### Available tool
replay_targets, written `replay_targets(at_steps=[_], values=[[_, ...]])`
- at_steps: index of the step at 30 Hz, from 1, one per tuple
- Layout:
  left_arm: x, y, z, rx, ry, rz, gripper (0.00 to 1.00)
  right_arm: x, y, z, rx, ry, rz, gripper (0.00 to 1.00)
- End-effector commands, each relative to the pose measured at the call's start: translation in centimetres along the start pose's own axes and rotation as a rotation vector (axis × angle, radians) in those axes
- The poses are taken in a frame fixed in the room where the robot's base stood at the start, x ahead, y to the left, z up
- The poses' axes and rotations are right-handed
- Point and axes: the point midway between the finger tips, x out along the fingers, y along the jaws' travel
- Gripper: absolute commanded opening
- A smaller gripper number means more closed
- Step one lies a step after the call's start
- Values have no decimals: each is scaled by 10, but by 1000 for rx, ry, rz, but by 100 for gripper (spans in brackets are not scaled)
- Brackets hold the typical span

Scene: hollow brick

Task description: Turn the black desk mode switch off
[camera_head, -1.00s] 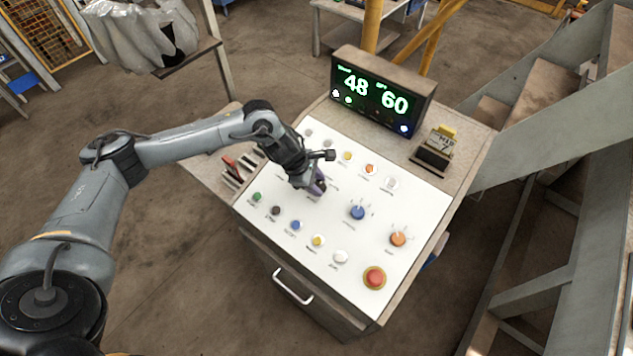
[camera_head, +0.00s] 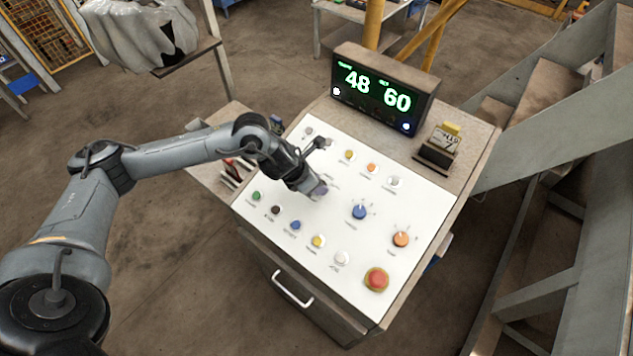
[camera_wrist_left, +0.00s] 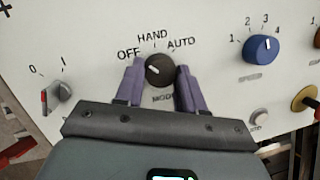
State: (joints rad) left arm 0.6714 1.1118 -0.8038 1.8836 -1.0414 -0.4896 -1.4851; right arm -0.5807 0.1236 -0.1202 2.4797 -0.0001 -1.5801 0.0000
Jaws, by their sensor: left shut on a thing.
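The black mode switch (camera_wrist_left: 159,71) is a round knob on the white panel, labelled OFF, HAND and AUTO in the left wrist view. A small pale mark on its face lies left of centre, toward the OFF side. My left gripper (camera_wrist_left: 160,77) has its purple fingers on both sides of the knob, shut on it. In the head view my left gripper (camera_head: 319,191) is at the panel's middle left and hides the knob. My right gripper is not in view.
A blue speed knob (camera_head: 359,212), an orange knob (camera_head: 400,239) and a red mushroom button (camera_head: 376,279) lie right of the gripper. A row of buttons runs along the panel's front. The display (camera_head: 382,91) reads 48 and 60. A red-marked switch (camera_wrist_left: 52,98) is at left.

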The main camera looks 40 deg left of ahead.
Motion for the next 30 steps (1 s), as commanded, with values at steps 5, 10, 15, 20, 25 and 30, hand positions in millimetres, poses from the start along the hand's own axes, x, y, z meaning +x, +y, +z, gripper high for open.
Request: replay_targets(at_steps=[5,10,15,20,25,30], values=[[-1,-1,1,-72,-7,18,8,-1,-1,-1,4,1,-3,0],[-1,-1,1,-109,-11,29,8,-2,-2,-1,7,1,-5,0],[-1,-1,1,-121,-12,32,8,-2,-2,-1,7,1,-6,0],[-1,-2,1,-122,-13,32,8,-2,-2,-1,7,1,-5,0],[-1,-2,1,-121,-13,32,43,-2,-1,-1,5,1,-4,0],[0,-1,1,-121,-12,32,49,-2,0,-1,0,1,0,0]])
